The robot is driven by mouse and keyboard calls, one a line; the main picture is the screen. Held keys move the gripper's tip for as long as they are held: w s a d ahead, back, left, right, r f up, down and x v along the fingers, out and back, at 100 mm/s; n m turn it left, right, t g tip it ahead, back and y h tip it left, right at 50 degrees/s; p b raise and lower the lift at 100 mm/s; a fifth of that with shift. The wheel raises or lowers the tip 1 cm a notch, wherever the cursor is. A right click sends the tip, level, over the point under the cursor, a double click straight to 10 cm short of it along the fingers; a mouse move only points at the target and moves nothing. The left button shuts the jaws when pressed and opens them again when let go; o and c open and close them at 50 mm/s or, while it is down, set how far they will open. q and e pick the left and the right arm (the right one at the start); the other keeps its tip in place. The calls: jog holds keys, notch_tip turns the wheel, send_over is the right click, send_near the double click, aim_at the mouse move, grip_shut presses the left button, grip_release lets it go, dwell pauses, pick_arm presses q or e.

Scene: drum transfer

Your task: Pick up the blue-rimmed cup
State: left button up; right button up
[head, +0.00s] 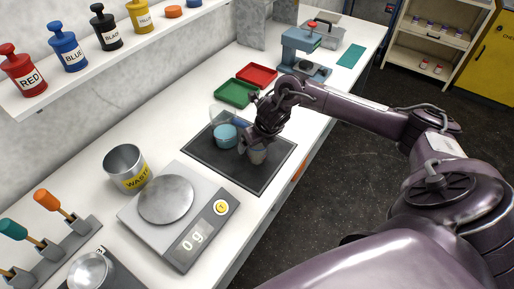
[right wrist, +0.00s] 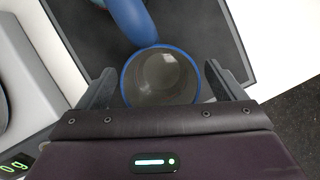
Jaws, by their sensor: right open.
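The blue-rimmed cup (right wrist: 160,75) stands between the two fingers of my right gripper (right wrist: 160,88) in the right wrist view. Its grey inside looks empty, and its near side is partly hidden by the gripper body. The fingers are open, one on each side of the cup; I cannot tell whether they touch it. In the head view the cup (head: 257,156) is on the dark mat (head: 222,173), just below my right gripper (head: 256,147), which partly hides it. My left gripper is not in view.
A scale (head: 186,228) and a waste cup (head: 127,168) are nearer on the bench. Green (head: 236,93) and red (head: 257,75) trays lie beyond the mat. The mat's front right part is bare.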

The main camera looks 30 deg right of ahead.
jog(key=c, duration=1.1)
jog(key=shift+o, duration=0.2)
